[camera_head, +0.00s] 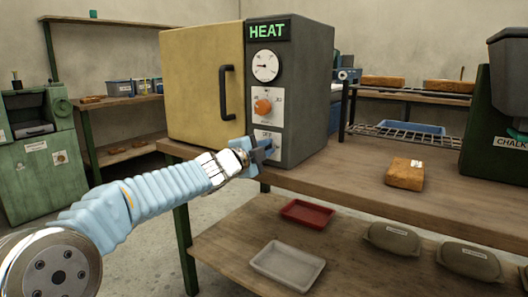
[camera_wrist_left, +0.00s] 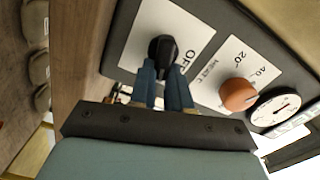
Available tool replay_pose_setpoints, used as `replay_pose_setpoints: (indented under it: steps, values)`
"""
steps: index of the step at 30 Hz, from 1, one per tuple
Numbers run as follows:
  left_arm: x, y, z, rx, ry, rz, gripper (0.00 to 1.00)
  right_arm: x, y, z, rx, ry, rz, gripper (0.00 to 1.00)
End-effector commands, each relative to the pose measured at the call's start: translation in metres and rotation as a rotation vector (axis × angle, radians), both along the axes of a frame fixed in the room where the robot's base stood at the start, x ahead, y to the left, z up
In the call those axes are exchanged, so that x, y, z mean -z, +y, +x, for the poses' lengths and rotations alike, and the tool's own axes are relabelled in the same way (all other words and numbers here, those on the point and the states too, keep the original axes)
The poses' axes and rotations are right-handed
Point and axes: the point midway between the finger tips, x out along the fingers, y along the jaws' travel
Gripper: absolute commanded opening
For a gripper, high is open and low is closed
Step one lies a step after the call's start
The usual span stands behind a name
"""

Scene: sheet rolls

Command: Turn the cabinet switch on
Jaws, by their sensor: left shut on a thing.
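The cabinet (camera_head: 305,95) is a dark grey box with a yellow door and a HEAT sign, standing on the wooden bench. Its switch is a black knob (camera_wrist_left: 163,50) on a white plate marked OFF, seen in the left wrist view. My left gripper (camera_wrist_left: 165,75) has its blue fingers closed on the knob. In the head view my left gripper (camera_head: 256,150) reaches the lower plate and hides most of the knob. An orange dial (camera_head: 263,106) and a round gauge (camera_head: 265,66) sit above it. My right gripper is not in view.
The bench (camera_head: 350,190) carries an orange-brown block (camera_head: 405,174) at the right and a green CHALK machine (camera_head: 490,140). A lower shelf holds a red tray (camera_head: 307,213), a white tray (camera_head: 287,265) and grey-green bags (camera_head: 393,237). The black door handle (camera_head: 226,92) is left of the switch panel.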

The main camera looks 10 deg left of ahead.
Motion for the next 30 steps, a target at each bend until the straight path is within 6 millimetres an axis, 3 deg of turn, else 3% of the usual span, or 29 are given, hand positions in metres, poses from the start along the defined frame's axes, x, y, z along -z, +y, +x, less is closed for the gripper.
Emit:
replay_pose_setpoints:
  steps: [12,30]
  values:
    - [0.0069,-0.0016,-0.0003,0.002,-0.078,0.223,0.0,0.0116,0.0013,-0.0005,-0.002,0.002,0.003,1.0]
    - [0.0076,-0.0017,-0.0002,0.002,-0.095,0.272,0.0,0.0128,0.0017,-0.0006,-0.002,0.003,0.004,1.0]
